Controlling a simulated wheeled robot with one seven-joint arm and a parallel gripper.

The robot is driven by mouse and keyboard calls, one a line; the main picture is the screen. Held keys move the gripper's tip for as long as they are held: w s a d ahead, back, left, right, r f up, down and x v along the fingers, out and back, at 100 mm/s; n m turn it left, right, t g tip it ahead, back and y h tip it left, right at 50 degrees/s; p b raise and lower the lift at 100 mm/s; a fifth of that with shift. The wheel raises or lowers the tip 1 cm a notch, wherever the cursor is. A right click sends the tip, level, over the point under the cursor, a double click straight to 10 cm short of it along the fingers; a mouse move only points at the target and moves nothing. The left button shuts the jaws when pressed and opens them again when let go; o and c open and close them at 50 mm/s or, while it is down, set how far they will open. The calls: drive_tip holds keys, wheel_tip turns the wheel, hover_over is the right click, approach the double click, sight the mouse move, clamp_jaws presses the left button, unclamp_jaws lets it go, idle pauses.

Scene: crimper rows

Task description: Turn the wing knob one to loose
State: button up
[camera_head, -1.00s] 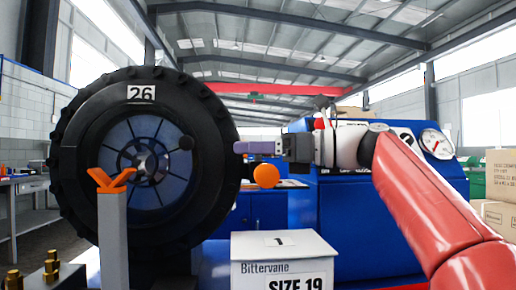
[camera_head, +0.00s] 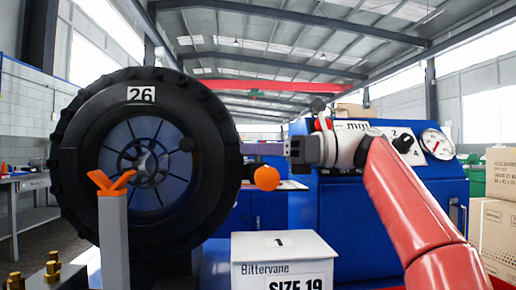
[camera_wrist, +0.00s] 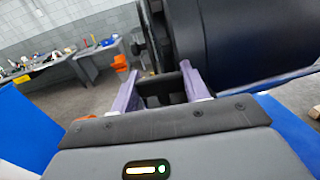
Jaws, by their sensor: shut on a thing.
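My gripper (camera_head: 244,148) is at the right edge of the big black numbered wheel (camera_head: 70,160), with its purple fingers pointing left. In the wrist view my gripper (camera_wrist: 158,88) has its two purple fingers on either side of a dark part (camera_wrist: 186,80) in front of the large black round body (camera_wrist: 250,35). The fingers are shut on this dark part. It is mostly hidden, and I cannot tell its shape or whether it is the wing knob. An orange ball (camera_head: 266,178) shows just below my gripper.
A grey post (camera_head: 113,240) with an orange forked top stands before the wheel. A blue machine (camera_head: 350,230) with a dial (camera_head: 436,143) is behind my arm. Cartons (camera_head: 500,190) stand at the right.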

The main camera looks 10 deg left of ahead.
idle(0.3)
drive_tip(key=o, duration=1)
drive_tip(key=shift+d, duration=0.1)
drive_tip(key=d, duration=0.5)
drive_tip(key=w+d, duration=0.1)
drive_tip(key=d, duration=0.1)
drive_tip(key=shift+w+d, duration=0.1)
drive_tip(key=shift+d, duration=0.2)
